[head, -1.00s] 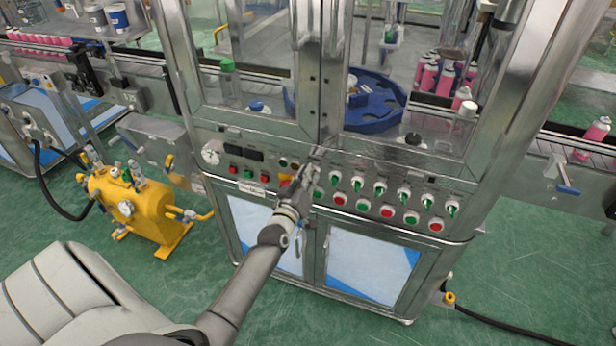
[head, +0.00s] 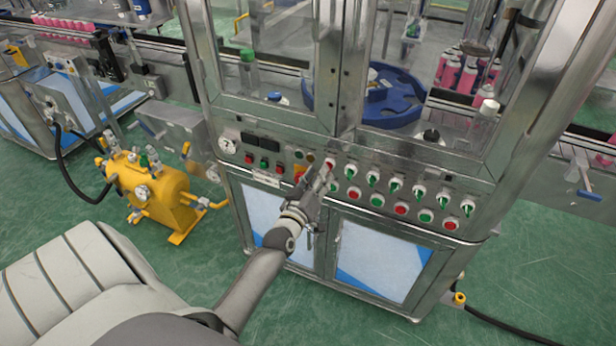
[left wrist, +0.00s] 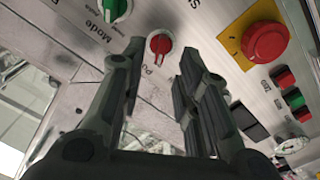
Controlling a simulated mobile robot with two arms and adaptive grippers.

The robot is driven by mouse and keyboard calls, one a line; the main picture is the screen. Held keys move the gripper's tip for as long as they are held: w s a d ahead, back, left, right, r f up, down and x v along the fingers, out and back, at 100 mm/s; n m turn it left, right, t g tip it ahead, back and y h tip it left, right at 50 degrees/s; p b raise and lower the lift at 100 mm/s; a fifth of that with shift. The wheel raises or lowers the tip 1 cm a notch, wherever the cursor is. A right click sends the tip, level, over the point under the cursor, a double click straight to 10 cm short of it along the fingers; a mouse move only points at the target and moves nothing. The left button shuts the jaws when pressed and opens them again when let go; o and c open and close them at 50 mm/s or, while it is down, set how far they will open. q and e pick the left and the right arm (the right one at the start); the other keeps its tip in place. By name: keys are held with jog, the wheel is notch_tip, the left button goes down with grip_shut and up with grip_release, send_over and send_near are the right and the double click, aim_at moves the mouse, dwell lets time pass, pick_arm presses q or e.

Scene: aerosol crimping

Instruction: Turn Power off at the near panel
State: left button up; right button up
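The near panel (head: 400,183) is a sloped steel strip on the front of the cabinet, with rows of green and red knobs and buttons. My left gripper (head: 326,172) is at the panel's middle, just right of the yellow-backed emergency stop (head: 299,171). In the left wrist view a red knob (left wrist: 160,43) with a partly hidden label starting "Po" shows between and beyond my two open fingers (left wrist: 160,70). The fingers appear apart from it. A green knob (left wrist: 115,9) labelled "Mode" is to its left. My right gripper is not in view.
The red emergency stop (left wrist: 268,42) is close to the right finger in the left wrist view. A yellow tank (head: 150,190) stands left of the cabinet. Glass doors are above the panel and blue-white doors (head: 380,262) below. The green floor in front is clear.

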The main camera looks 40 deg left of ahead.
pick_arm(q)
jog(key=v, duration=0.8)
jog(key=shift+s, duration=0.25)
jog(key=shift+d, duration=0.1)
jog(key=s+d+f+m+g+h, duration=0.1)
jog(key=s+d+f+m+g, duration=0.15)
jog(key=f, duration=0.75)
jog(key=s+d+f+m+g+h, duration=0.15)
jog(key=s+d+f, duration=0.25)
jog(key=f, duration=0.5)
jog(key=s+d+f+m+g+h, duration=0.1)
jog(key=s+d+f+g, duration=0.2)
jog(key=f, duration=0.7)
jog(key=s+f+m+g, duration=0.2)
jog(key=s+f, duration=0.4)
jog(key=s, duration=0.4)
jog(key=s+d+f+m+g, duration=0.1)
jog(key=s+f+g, duration=0.3)
jog(key=s, duration=0.6)
jog(key=s+d+f+m+g, duration=0.1)
jog(key=s+f+m+g, duration=0.2)
jog(key=s+f, duration=0.5)
jog(key=s, duration=0.3)
jog(key=shift+d+f+g, duration=0.2)
jog(key=shift+g, duration=0.1)
jog(key=shift+h, duration=0.25)
